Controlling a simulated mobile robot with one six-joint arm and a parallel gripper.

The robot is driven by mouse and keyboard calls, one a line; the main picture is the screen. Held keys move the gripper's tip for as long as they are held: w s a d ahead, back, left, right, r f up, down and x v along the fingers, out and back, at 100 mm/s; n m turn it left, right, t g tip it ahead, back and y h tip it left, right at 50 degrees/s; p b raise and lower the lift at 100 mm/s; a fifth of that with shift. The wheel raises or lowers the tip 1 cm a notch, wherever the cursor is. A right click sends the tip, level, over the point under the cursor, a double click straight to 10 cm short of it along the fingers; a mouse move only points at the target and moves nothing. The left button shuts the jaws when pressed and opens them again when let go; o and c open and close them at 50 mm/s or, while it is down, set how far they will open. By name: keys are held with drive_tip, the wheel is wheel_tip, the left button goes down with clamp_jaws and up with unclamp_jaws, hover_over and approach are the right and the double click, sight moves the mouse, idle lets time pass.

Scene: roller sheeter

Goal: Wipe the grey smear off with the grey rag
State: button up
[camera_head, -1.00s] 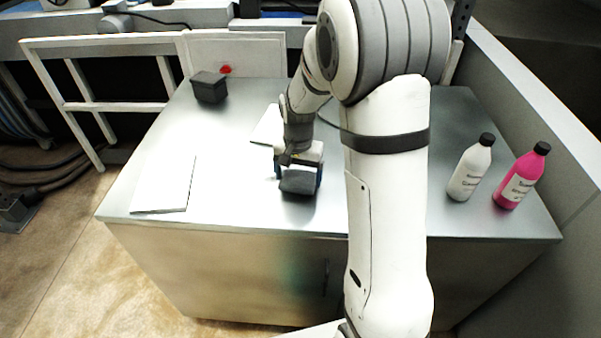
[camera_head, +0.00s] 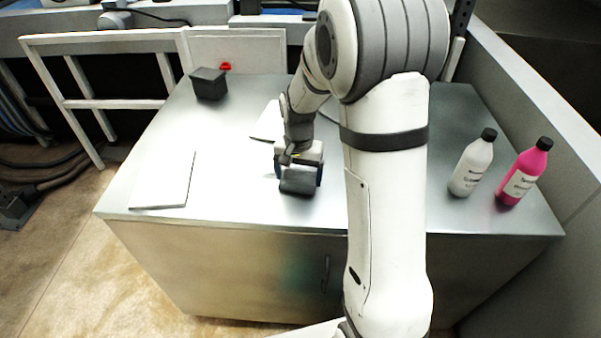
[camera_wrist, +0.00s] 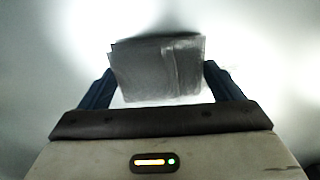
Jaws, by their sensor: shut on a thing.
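My gripper (camera_head: 299,177) is low over the steel tabletop, left of my forearm. It is shut on the grey rag (camera_head: 298,186), which hangs between the two blue fingers. In the wrist view the rag (camera_wrist: 160,70) is a folded dark grey block between the fingertips (camera_wrist: 157,82). The rag is at or just above the metal surface; I cannot tell whether it touches. I cannot make out the grey smear in either view; the rag, gripper or arm may cover it.
A white bottle (camera_head: 473,164) and a pink bottle (camera_head: 524,174) stand at the right. A white sheet (camera_head: 163,179) lies at the left and another (camera_head: 268,122) behind my gripper. A black box (camera_head: 209,84) stands at the back left. The tabletop (camera_head: 235,175) between is clear.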

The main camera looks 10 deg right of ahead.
drive_tip(key=shift+f, duration=0.4)
